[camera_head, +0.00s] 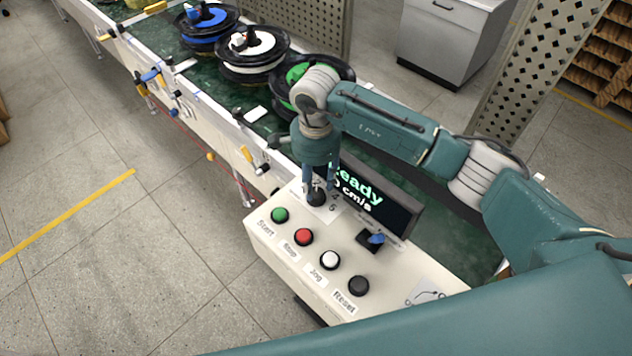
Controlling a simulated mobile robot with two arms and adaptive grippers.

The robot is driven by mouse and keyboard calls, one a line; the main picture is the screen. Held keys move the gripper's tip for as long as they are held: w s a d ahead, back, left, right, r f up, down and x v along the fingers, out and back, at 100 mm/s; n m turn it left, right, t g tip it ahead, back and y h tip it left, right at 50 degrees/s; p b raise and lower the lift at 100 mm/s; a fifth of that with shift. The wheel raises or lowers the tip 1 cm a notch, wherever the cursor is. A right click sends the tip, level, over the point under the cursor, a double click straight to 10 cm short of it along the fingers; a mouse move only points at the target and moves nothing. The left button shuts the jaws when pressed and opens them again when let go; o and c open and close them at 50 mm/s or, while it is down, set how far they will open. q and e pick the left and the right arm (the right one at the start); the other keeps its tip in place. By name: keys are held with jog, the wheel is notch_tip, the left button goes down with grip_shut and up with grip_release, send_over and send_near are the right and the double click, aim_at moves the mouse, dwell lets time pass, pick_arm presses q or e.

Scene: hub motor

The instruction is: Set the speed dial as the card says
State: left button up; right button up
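The speed dial (317,198) is a small dark knob on a pale plate with numbers, at the back left of the white control box (283,256). Only the number 5 and part of another show beside it. My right gripper (318,190) points down over the dial, with one finger on each side of it. I cannot tell whether the fingers press on it. The display (366,197) behind shows "eady" and "0 cm/s", its left part hidden by my gripper. My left gripper is out of view.
Green (279,215), red (303,237), white (330,260) and dark (358,286) buttons line the box front. A blue switch (376,238) stands right of the dial. Spools with blue (205,17), white (258,44) and green (297,74) cores sit on the conveyor behind.

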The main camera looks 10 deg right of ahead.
aim_at(316, 191)
jog(key=shift+w+f+p, duration=0.2)
jog(key=shift+f+p, duration=0.15)
jog(key=shift+f, duration=0.9)
jog(key=shift+s+f, duration=0.1)
jog(key=shift+f, duration=0.4)
jog(key=c, duration=0.9)
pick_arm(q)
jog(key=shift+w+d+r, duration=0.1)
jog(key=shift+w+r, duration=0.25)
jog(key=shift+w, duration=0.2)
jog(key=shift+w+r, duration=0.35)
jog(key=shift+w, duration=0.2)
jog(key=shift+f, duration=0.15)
